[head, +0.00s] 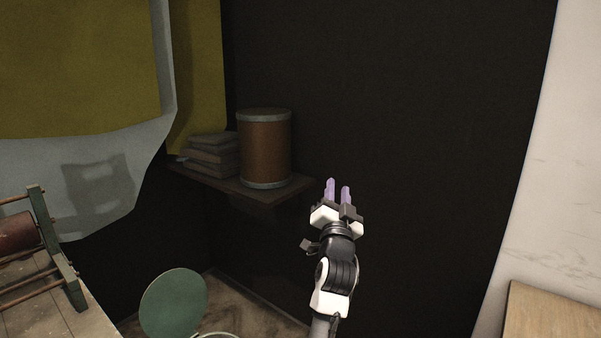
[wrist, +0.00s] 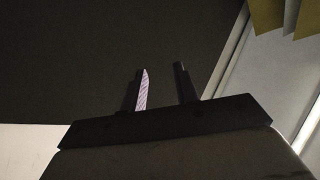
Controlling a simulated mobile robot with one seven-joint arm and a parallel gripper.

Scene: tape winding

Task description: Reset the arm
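My gripper (head: 338,190) is raised in front of the dark wall, right of the middle in the head view. Its two purple-tipped fingers point up and stand a little apart, with nothing seen between them. In the wrist view the two fingers (wrist: 162,88) also stand apart with an empty gap, against a dark surface. My arm comes up from the bottom edge of the head view.
A brown drum (head: 265,148) and a stack of flat packets (head: 212,152) sit on a corner shelf (head: 250,192) left of my gripper. A winding frame (head: 52,240) stands on a table (head: 45,305) at far left. A round green lid (head: 173,303) is below. A wooden surface (head: 550,315) is lower right.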

